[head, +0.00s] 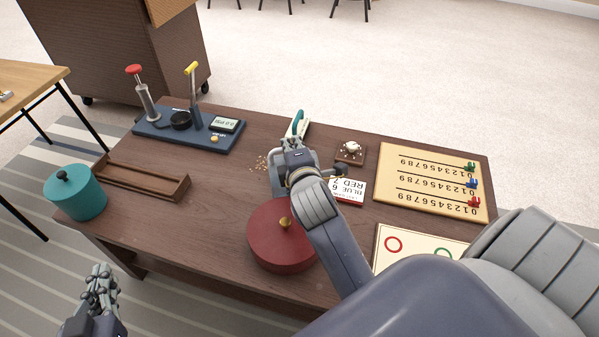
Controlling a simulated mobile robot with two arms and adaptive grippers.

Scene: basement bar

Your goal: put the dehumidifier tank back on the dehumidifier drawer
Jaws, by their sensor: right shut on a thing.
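I see no dehumidifier, tank or drawer that I can make out in the head view. My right gripper (294,146) reaches over the middle of the dark wooden table. It is shut on a small teal and white object (299,124), perhaps a hand brush, at its far end; my gripper hides part of it. My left gripper (101,279) is low at the left, off the table's near left edge, with nothing visible in it. Its fingers are too small to tell open from shut.
The table (215,205) bears a red lidded pot (270,245), a wooden tray (125,183), a blue gauge board (160,128), a number board (400,165), a red-and-white card (350,190) and crumbs (260,163). A teal lidded pot (80,200) stands at the left edge.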

